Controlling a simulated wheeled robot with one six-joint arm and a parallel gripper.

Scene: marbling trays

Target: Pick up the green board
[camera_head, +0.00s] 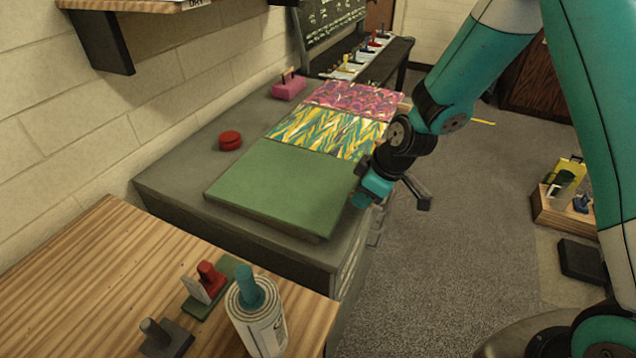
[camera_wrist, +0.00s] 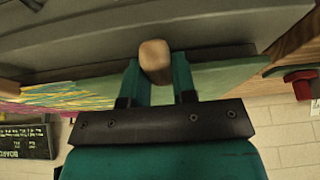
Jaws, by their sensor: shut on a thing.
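The green board (camera_head: 285,182) lies flat on top of the grey cabinet (camera_head: 170,190), at its near end. It also shows as a green strip in the wrist view (camera_wrist: 225,80). My gripper (camera_head: 364,184) is at the board's right edge, at the aisle side of the cabinet. In the wrist view, my gripper's two fingers (camera_wrist: 161,78) stand on either side of a pale wooden knob (camera_wrist: 155,55) at the board's edge and are shut on it. The knob is hidden in the head view. I cannot make out any gap under the board.
Two marbled boards, yellow-teal (camera_head: 325,132) and pink (camera_head: 355,99), lie behind it. A red round object (camera_head: 230,140) and a pink block (camera_head: 288,86) are near the wall.

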